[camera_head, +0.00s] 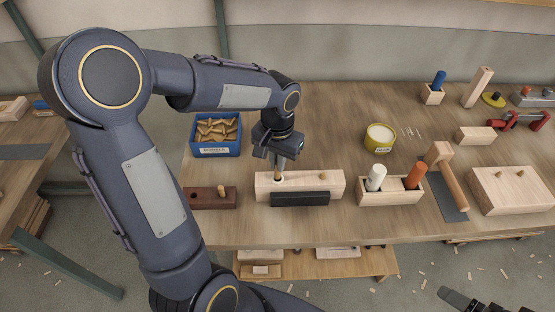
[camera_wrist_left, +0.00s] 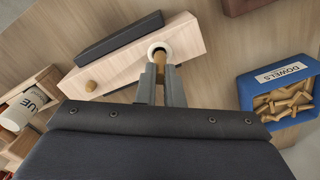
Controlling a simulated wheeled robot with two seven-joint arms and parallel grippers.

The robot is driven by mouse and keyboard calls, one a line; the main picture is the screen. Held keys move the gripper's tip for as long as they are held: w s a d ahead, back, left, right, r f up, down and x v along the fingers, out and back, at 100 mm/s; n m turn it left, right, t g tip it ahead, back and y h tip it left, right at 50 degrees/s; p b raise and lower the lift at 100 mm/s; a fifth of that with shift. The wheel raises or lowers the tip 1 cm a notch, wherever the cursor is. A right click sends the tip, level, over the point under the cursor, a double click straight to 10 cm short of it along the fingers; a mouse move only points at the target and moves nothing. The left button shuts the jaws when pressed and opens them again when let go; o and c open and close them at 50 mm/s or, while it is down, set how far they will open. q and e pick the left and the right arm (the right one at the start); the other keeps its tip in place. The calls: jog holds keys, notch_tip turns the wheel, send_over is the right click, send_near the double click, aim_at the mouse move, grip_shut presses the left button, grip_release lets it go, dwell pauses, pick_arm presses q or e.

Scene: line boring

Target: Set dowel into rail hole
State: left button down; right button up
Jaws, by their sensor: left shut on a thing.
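My left gripper (camera_head: 279,168) points down over the left end of the pale wooden rail (camera_head: 330,186). It is shut on a tan dowel (camera_wrist_left: 161,56), which also shows in the wrist view between the grey fingers. The dowel's lower end is at a white ring (camera_wrist_left: 160,46) on the rail's top; how deep it sits I cannot tell. Another dowel (camera_wrist_left: 91,86) stands upright near the rail's other end. A dark bar (camera_head: 300,199) lies along the rail's near side. A dark part of mine, seemingly the right gripper (camera_head: 458,300), is cut off at the bottom edge.
A blue box of dowels (camera_head: 216,150) stands behind left, and a dark brown block with a peg (camera_head: 205,199) at left. Right are a yellow glue pot (camera_head: 378,144), a wooden bottle caddy (camera_head: 398,197) and a mallet (camera_head: 452,184). The bench behind the rail is clear.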

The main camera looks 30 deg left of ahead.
aim_at(278, 178)
pick_arm(q)
jog(key=shift+f+b, duration=1.45)
jog(key=shift+f, duration=0.4)
jog(key=c, duration=1.5)
grip_release()
jog(key=shift+o, duration=0.2)
jog(key=shift+r+p, duration=3.3)
jog(key=shift+r, duration=0.8)
